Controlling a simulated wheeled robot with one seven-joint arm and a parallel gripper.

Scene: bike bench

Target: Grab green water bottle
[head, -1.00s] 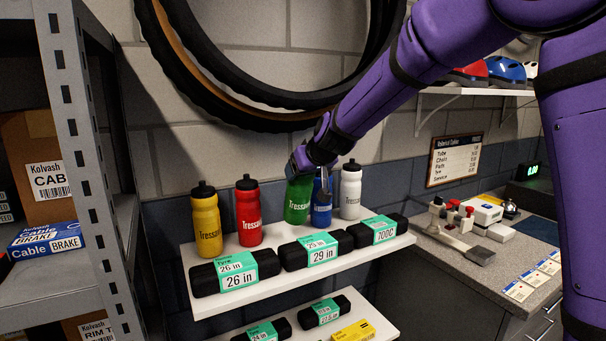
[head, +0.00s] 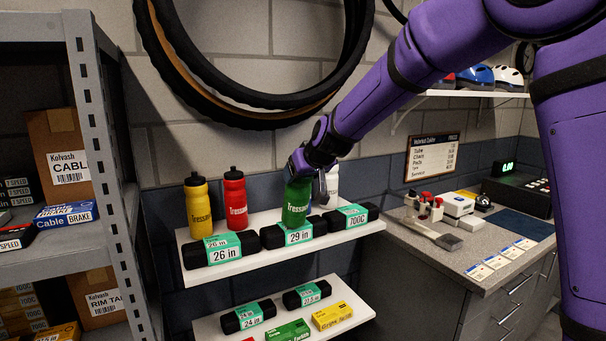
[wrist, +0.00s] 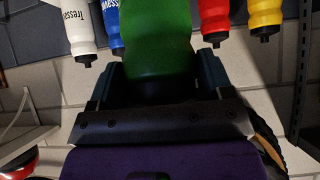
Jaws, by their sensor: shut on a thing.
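The green water bottle (head: 296,203) is upright in my gripper (head: 311,168), in front of the other bottles and above the tube boxes at the shelf's front. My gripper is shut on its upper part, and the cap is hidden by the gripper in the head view. In the wrist view the green bottle (wrist: 160,40) fills the middle, between the two fingers of my gripper (wrist: 153,85). Whether its base touches the 29 in box below is hard to tell.
On the white shelf (head: 330,238) stand a yellow bottle (head: 199,208), a red bottle (head: 235,200) and a white bottle (head: 331,184). A blue bottle (wrist: 111,22) shows in the wrist view. Tube boxes (head: 220,256) line the shelf's front. A metal rack (head: 100,150) stands left, a workbench (head: 440,262) right.

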